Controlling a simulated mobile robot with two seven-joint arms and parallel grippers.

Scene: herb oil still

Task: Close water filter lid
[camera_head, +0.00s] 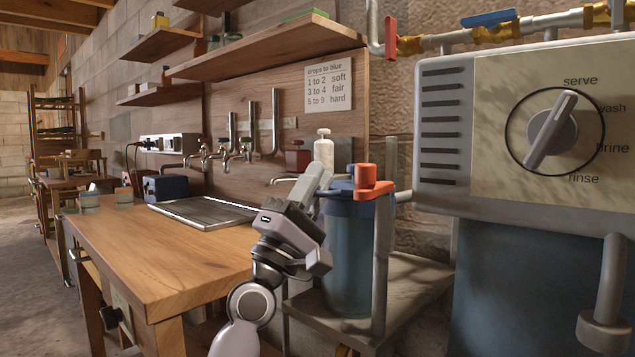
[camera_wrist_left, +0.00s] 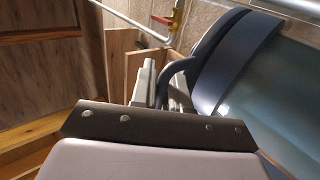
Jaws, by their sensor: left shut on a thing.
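The water filter is a tall translucent blue cylinder (camera_head: 347,260) on a small grey shelf in the head view. Its dark blue lid (camera_head: 343,187) is at the cylinder's top, under a red-orange knob (camera_head: 373,180). My left gripper (camera_head: 316,184) is at the lid's left side, fingers pointing up and away. In the left wrist view, the fingers (camera_wrist_left: 163,88) are shut on a dark blue curved handle (camera_wrist_left: 178,72) beside the lid's broad rim (camera_wrist_left: 232,62). I cannot tell whether the lid is fully seated. My right gripper is not in view.
A wooden bench (camera_head: 155,255) with a ribbed metal drainer (camera_head: 203,212) lies to the left. A white bottle (camera_head: 324,150) stands behind the gripper. A grey upright pipe (camera_head: 382,265) runs close to the cylinder's right. A large dial unit (camera_head: 590,80) fills the right.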

